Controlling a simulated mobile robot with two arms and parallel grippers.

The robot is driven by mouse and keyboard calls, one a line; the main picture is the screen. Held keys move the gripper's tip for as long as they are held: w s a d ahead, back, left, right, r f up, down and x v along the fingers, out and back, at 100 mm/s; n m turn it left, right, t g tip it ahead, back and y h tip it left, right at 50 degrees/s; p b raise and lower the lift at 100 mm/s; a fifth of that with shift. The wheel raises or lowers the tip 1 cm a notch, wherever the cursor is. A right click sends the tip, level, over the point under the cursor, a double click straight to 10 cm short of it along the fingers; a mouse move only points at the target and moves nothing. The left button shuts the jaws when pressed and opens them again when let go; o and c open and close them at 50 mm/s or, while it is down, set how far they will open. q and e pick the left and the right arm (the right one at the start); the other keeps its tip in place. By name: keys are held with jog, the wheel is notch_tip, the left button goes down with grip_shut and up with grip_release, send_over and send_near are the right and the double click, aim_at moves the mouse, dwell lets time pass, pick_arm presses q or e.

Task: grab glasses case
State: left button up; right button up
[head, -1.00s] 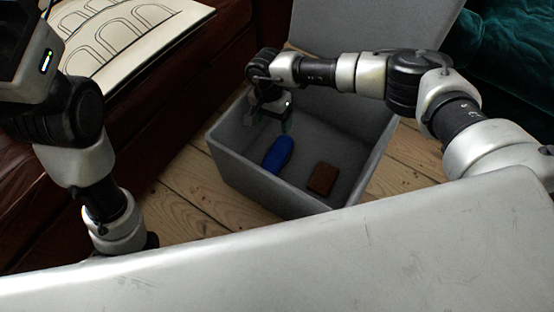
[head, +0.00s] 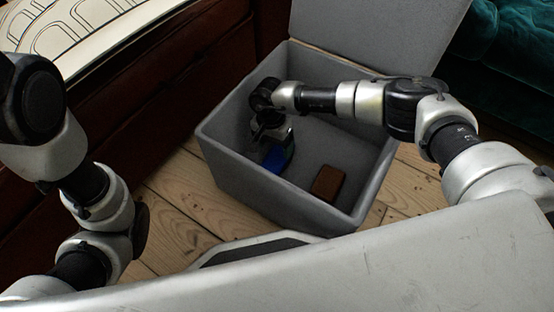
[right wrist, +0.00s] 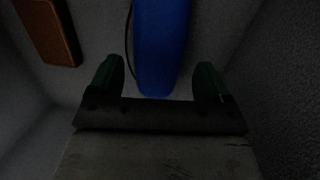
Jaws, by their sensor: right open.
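The blue glasses case (head: 276,158) lies on the floor of an open grey box, partly hidden by my right gripper in the head view. My right gripper (head: 274,140) is inside the box, just above the case. In the right wrist view the case (right wrist: 158,45) reaches between the two fingertips of the open gripper (right wrist: 165,80), with a gap on each side. My left arm shows at the left of the head view, but its gripper is out of frame.
A brown block-like item (head: 328,183) lies in the box, right of the case; it also shows in the right wrist view (right wrist: 48,30). The grey box (head: 270,205) has upright walls and a raised lid (head: 380,30). A dark red wooden cabinet (head: 130,120) stands at left.

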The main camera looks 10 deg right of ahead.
aim_at(276, 153)
jog(key=f+b, duration=0.2)
jog(key=f, duration=0.1)
jog(key=f+b, duration=0.1)
jog(key=b, duration=0.1)
jog(key=shift+s+d+f, duration=0.25)
jog(key=shift+d+f, duration=0.05)
jog(key=shift+f, duration=0.05)
jog(key=shift+r, duration=0.1)
jog(key=c, duration=0.7)
jog(key=shift+r, duration=0.1)
